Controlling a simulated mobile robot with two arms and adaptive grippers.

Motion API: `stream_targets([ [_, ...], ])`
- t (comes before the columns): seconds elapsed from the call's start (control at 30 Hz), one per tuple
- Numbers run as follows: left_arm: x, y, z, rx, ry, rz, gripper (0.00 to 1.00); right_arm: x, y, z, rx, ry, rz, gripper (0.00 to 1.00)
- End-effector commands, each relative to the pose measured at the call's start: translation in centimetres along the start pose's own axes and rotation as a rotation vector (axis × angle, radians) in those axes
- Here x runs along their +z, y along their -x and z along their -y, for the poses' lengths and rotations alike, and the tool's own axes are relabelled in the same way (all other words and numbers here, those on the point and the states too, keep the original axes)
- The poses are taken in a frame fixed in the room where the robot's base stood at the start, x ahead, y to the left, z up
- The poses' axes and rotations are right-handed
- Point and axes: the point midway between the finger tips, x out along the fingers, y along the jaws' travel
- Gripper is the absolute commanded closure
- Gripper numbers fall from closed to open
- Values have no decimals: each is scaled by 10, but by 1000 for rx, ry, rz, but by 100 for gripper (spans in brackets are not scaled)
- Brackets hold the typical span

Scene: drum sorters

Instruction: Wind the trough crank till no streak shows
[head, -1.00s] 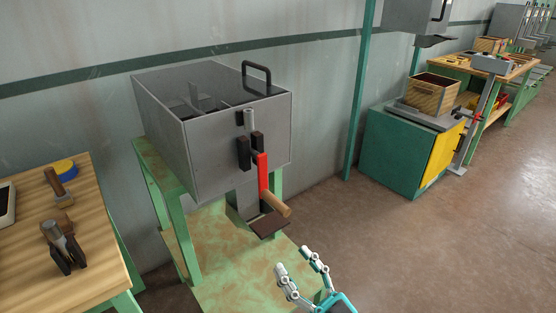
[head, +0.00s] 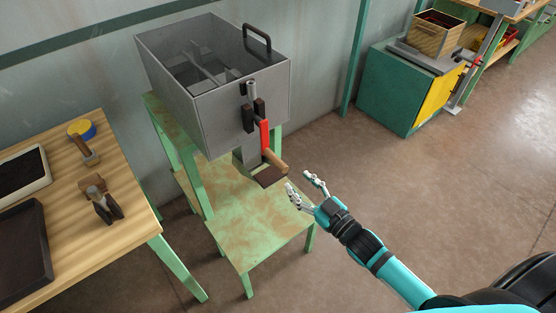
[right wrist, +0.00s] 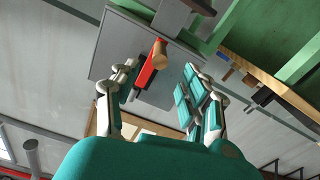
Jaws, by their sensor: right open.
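In the right wrist view the red arm (right wrist: 146,76) and wooden handle (right wrist: 159,53) show between and beyond the open fingers (right wrist: 156,90). I cannot make out any streak inside the trough. My left gripper is out of view.
A green platform (head: 255,225) lies below the trough. A green and yellow cabinet (head: 395,92) stands at back right. The floor between is clear.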

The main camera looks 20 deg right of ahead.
Motion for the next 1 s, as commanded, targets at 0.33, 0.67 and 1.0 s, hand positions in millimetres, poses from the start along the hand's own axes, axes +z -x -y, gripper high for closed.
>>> stream_targets([
  [0.33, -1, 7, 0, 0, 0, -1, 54, -2, -73, 0, 0, 0, -2, 54],
  [0.67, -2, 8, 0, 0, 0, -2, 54, -1, -99, 1, -1, 0, 0, 54],
  [1.0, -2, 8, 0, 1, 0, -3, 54, 0, -99, 1, -1, 0, 0, 67],
])
